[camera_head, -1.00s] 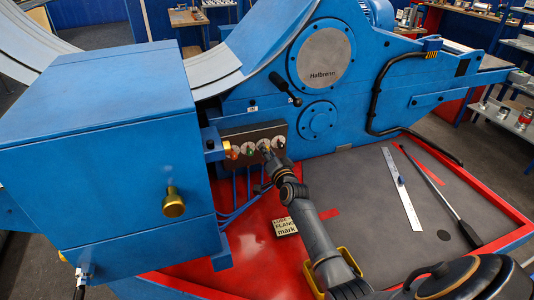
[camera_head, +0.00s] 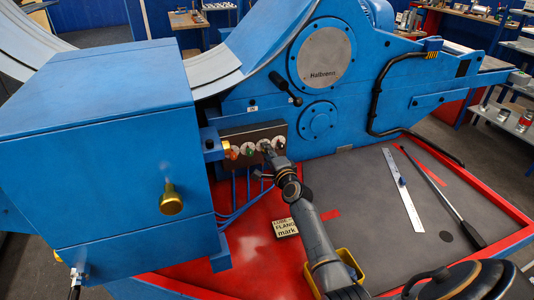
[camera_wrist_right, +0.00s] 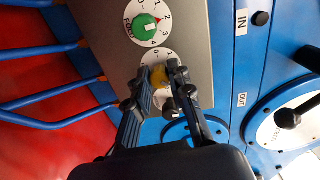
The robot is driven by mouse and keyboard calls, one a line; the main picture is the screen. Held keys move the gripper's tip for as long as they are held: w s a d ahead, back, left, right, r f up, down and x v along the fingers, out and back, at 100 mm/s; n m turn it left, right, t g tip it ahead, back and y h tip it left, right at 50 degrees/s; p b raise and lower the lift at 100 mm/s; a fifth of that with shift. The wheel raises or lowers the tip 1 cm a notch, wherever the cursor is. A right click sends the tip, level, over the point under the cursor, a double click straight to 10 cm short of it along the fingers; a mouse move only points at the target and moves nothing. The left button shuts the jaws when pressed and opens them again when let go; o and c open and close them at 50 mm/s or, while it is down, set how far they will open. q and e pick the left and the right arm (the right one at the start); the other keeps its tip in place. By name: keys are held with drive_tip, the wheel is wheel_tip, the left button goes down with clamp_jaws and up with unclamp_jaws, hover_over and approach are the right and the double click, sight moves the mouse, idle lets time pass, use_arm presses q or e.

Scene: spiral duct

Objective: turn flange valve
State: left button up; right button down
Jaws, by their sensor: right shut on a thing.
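The valve panel (camera_head: 252,140) is a dark metal plate with a row of dials on the blue machine. An orange knob (camera_head: 232,152) and a green knob (camera_head: 249,149) show to the left of my right gripper (camera_head: 268,149). In the right wrist view, the gripper's two black fingers (camera_wrist_right: 161,75) are shut around a yellow knob (camera_wrist_right: 158,74) on a white numbered dial. The fingers hide much of this knob and its dial. My left gripper is out of view.
A printed card (camera_head: 286,228) reading "LUBE", "FLAN" and "mark" lies on the red tray floor. Blue hoses (camera_head: 237,202) run below the panel. A steel ruler (camera_head: 402,188) and a long black-handled bar (camera_head: 445,200) lie on the grey mat at right. A black lever (camera_head: 285,88) juts out above the panel.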

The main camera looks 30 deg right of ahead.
drive_tip(key=shift+f, duration=0.1)
idle(0.5)
drive_tip(key=c, duration=1.2)
unclamp_jaws()
drive_tip(key=s, duration=0.4)
drive_tip(key=s+a, duration=0.1)
drive_tip(key=s, duration=0.3)
drive_tip(key=s+a, duration=0.1)
drive_tip(key=s, duration=0.2)
drive_tip(key=shift+s+a+r, duration=0.2)
drive_tip(key=shift+s+r, duration=0.05)
drive_tip(key=shift+s, duration=0.15)
